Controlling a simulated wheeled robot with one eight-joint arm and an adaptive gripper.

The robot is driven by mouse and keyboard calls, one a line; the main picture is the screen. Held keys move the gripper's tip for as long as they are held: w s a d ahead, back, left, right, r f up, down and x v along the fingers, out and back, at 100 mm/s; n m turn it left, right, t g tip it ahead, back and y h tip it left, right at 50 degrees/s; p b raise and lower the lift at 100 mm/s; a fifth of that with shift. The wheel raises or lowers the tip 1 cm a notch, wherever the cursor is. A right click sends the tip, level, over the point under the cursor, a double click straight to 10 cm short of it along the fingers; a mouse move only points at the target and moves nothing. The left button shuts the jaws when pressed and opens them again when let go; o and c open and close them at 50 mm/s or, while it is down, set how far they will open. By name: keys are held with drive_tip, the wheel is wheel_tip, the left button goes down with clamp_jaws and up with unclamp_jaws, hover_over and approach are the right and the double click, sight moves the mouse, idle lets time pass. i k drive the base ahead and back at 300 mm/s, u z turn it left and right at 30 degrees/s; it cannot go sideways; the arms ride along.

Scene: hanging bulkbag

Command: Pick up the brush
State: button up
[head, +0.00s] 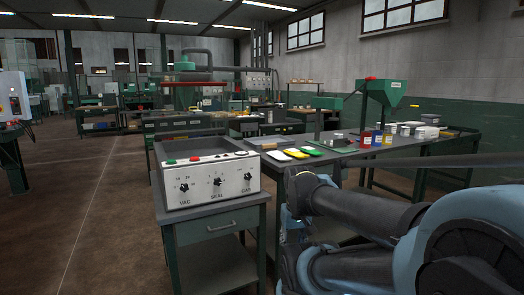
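I cannot make out a brush for certain in the head view. The long workbench (400,150) at the right holds many small items, some too small to identify. White, yellow and green flat pieces (298,153) lie near its left end, with red, blue and yellow containers (377,138) further right. My arm's dark and blue links fill the lower right and hide part of the bench's front and underside. I cannot pick out my gripper's fingers.
A white-fronted machine (212,184) marked VAC, SEAL and GAS stands on a green cabinet (215,240) at the centre left. Open brown floor (75,220) lies to the left. More benches stand further back.

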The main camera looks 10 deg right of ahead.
sight(270, 146)
drive_tip(key=i, duration=0.9)
drive_tip(key=z, duration=0.05)
